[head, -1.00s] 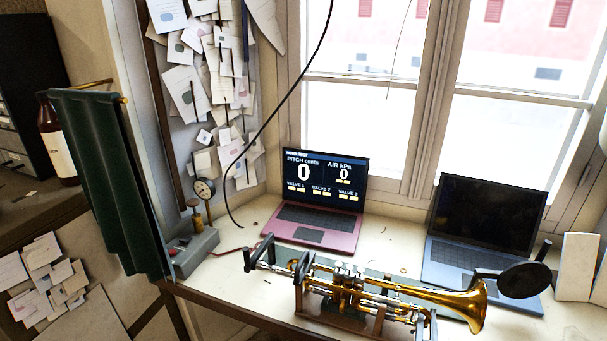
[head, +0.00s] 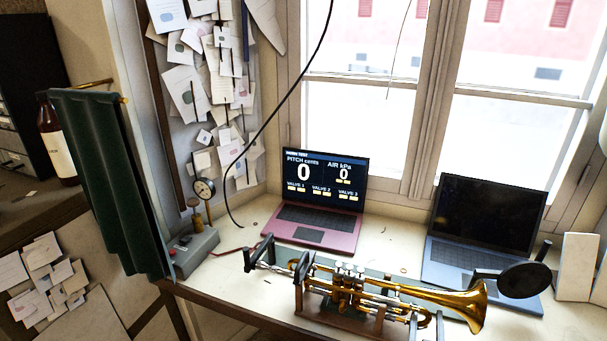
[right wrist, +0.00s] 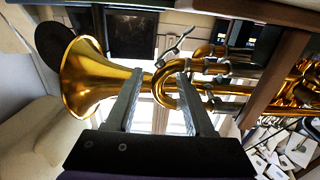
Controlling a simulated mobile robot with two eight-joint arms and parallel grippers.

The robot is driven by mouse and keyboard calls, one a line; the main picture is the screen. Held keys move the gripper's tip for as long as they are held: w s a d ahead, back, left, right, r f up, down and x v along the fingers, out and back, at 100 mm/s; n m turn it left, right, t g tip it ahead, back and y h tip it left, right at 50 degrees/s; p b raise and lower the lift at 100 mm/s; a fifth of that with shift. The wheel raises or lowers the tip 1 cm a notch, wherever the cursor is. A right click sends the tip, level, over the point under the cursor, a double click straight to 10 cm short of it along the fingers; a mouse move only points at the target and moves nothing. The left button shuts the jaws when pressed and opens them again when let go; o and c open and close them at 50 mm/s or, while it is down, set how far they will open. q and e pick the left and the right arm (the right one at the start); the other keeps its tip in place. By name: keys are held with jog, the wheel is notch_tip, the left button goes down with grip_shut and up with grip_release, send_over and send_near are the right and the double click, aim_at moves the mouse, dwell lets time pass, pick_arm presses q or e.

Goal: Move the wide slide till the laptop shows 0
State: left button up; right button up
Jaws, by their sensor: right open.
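The brass horn (head: 365,290) lies level in a wooden cradle on the bench, bell to the right. It also shows close up in the right wrist view (right wrist: 95,77). The wide slide (right wrist: 165,92) is the curved tube end near the bell. My right gripper (head: 426,320) is open at this bow. In the right wrist view its two grey fingers (right wrist: 160,76) stand on either side of the bow, with a gap visible. The pink laptop (head: 318,205) shows PITCH cents 0 and AIR kPa 0. My left gripper is not in view.
A blue laptop (head: 485,230) with a dark screen stands behind the bell. A round black disc (head: 524,279) is close right of the bell. Bare bench lies between the laptops.

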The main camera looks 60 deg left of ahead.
jog(key=v, duration=1)
jog(key=shift+s+d+b, duration=0.25)
jog(key=shift+s+b, duration=0.05)
jog(key=shift+b, duration=0.15)
jog(key=d+r+m+g+h+p, duration=0.1)
jog(key=d+m+g+h+p, duration=0.4)
jog(key=d, duration=1.5)
jog(key=s+d+m+g+h+p, duration=0.1)
jog(key=s+d+g+h, duration=0.1)
jog(key=s+d, duration=0.4)
jog(key=s+d+m+g+h+p, duration=0.1)
jog(key=s+d+g+h, duration=0.1)
jog(key=s+d, duration=0.4)
jog(key=d+h, duration=0.1)
jog(key=d, duration=0.4)
jog(key=shift+s+f+h, duration=0.35)
jog(key=shift+f+h, duration=0.05)
jog(key=shift+w+a, duration=0.1)
jog(key=shift+a, duration=0.05)
